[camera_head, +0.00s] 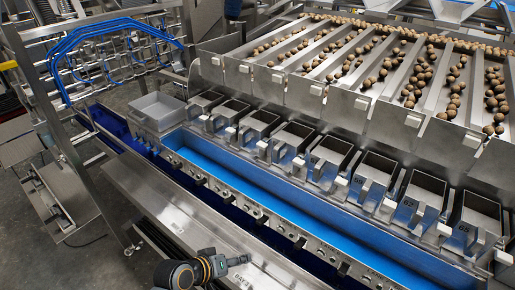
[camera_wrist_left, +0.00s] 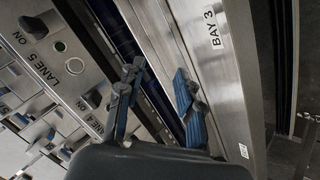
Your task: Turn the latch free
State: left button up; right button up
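No part is clearly marked as the latch. In the left wrist view, a black rotary knob (camera_wrist_left: 33,27) sits on a metal panel beside the label "LANE 5 ON", and another knob (camera_wrist_left: 92,98) sits lower on the same panel, near "LANE 4". My left gripper (camera_wrist_left: 158,72) is open, its two blue-padded fingers apart with nothing between them. It is over the metal rail beside the panel, right of the knobs and apart from them. In the head view my left gripper (camera_head: 218,264) is at the bottom, over the front rail. My right gripper is not in view.
A metal rail (camera_head: 150,195) marked "BAY 3" runs along the front. Behind it lie a blue belt (camera_head: 240,180), a row of metal hoppers (camera_head: 292,138) and sloped lanes with round brown produce (camera_head: 410,85). A grey bin (camera_head: 157,112) stands at the left.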

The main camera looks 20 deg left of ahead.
pick_arm(q)
jog(key=w+a+r+n+t+h, duration=0.15)
jog(key=w+r+n+t, duration=0.25)
jog(key=w+r, duration=0.45)
jog(key=n+t, duration=0.5)
send_near(260, 147)
jog(key=p+x, duration=0.3)
jog(key=x, duration=0.5)
jog(key=shift+w, duration=0.3)
jog(key=shift+w+d, duration=0.15)
jog(key=shift+w, duration=0.15)
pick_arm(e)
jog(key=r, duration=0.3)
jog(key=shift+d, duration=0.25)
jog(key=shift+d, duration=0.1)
pick_arm(q)
grip_shut()
